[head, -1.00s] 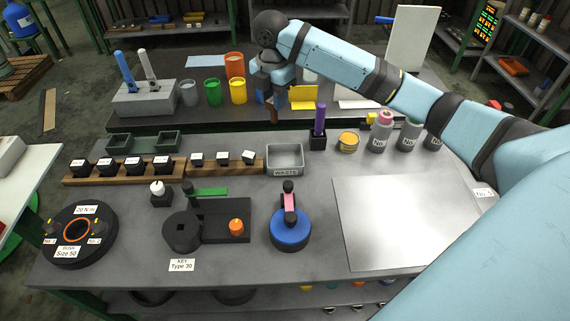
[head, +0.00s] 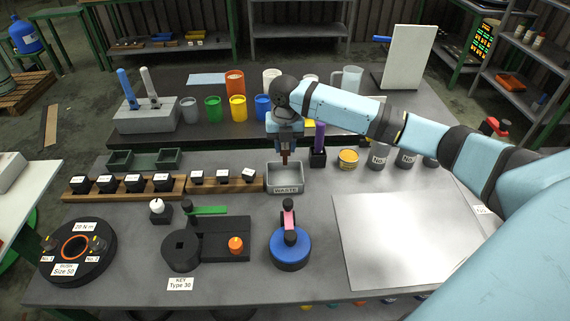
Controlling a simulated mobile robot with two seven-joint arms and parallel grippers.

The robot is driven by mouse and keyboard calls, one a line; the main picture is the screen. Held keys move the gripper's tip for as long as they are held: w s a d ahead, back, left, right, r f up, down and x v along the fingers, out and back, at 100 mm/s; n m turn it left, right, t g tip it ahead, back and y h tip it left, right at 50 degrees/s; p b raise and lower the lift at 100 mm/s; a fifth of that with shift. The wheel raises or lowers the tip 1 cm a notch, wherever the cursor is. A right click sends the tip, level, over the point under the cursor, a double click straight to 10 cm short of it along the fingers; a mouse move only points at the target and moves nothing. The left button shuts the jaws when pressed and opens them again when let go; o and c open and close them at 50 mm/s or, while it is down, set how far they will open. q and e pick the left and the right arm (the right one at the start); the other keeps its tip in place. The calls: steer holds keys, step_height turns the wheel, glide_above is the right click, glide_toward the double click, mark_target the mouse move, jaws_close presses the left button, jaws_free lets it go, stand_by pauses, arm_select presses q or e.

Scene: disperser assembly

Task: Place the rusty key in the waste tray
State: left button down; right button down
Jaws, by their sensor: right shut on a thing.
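My right gripper (head: 285,148) is shut on the rusty key (head: 285,158), a small brown piece that hangs down below the fingers. The gripper is above the back part of the waste tray (head: 286,190), a grey open box with a "WASTE" label on its front. The key's lower end shows over the tray's opening; I cannot tell whether it is inside the rim. The inside of the tray that I can see looks empty. My left gripper is not in view.
A purple-handled tool in a black holder (head: 318,158) stands just right of the tray. A wooden rack with black blocks (head: 225,186) is close on its left. A blue round device (head: 290,250) stands in front. Cups, including a blue one (head: 263,107), stand behind.

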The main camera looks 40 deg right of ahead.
mark_target(285, 164)
step_height(285, 164, down, 8)
steer(key=shift+r, duration=0.25)
steer(key=c, duration=0.8)
jaws_free()
steer(key=shift+f, duration=0.1)
steer(key=shift+c, duration=0.2)
step_height(285, 164, up, 12)
steer(key=shift+r, duration=0.15)
